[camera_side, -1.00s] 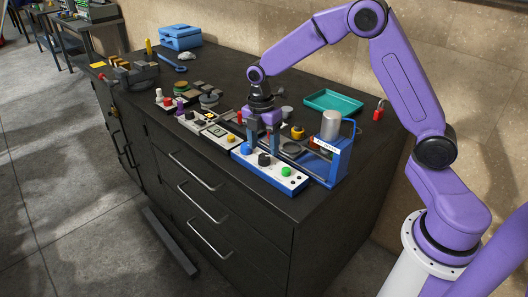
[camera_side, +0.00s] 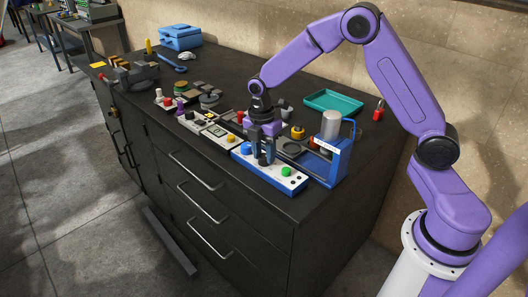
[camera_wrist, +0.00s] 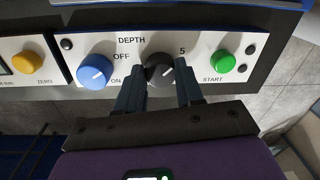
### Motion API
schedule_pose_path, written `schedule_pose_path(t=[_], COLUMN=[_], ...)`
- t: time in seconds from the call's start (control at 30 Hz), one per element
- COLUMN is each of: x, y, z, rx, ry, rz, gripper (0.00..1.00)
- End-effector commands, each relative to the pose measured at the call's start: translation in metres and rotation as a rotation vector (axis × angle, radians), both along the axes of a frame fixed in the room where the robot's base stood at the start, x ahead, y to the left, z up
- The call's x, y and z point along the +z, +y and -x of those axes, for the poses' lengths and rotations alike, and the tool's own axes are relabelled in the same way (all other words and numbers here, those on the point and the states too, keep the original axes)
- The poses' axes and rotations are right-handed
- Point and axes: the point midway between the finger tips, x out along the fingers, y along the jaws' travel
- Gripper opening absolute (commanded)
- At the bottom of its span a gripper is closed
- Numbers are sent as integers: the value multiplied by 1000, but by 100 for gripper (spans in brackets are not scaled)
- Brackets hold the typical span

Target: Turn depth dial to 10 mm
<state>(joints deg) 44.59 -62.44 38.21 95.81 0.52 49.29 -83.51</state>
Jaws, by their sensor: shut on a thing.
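The depth dial (camera_wrist: 160,70) is a small black round knob on the white front panel (camera_wrist: 203,47) of the press. The printed word DEPTH is above and left of it, and a "5" is at its upper right. A light mark shows on its face, pointing roughly right; a 10 mm mark cannot be made out. My gripper (camera_wrist: 159,76) has a finger on each side of the dial and is shut on it. In the side view my gripper (camera_side: 263,157) reaches down to the panel from above, and its fingers mostly hide the dial.
A blue knob (camera_wrist: 95,71) marked OFF and ON is left of the dial. A green START button (camera_wrist: 222,61) is close on the right. The blue press frame (camera_side: 343,157) with a grey cylinder (camera_side: 330,124) stands right of my gripper. A teal tray (camera_side: 334,102) lies behind.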

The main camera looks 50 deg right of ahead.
Motion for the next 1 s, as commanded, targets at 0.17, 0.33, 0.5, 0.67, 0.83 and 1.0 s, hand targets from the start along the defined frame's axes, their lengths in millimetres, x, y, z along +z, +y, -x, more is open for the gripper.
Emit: schedule_pose_path(t=[0.17,0.33,0.5,0.67,0.83,1.0], x=[0,0,0,1,0,1], y=[0,0,0,0,0,-1], z=[1,1,1,1,1,1], rx=[-42,-134,-275,-428,-589,-737], ry=[3,2,3,3,2,2], rz=[1,0,1,0,0,0], gripper=[6,6,6,6,6,6])
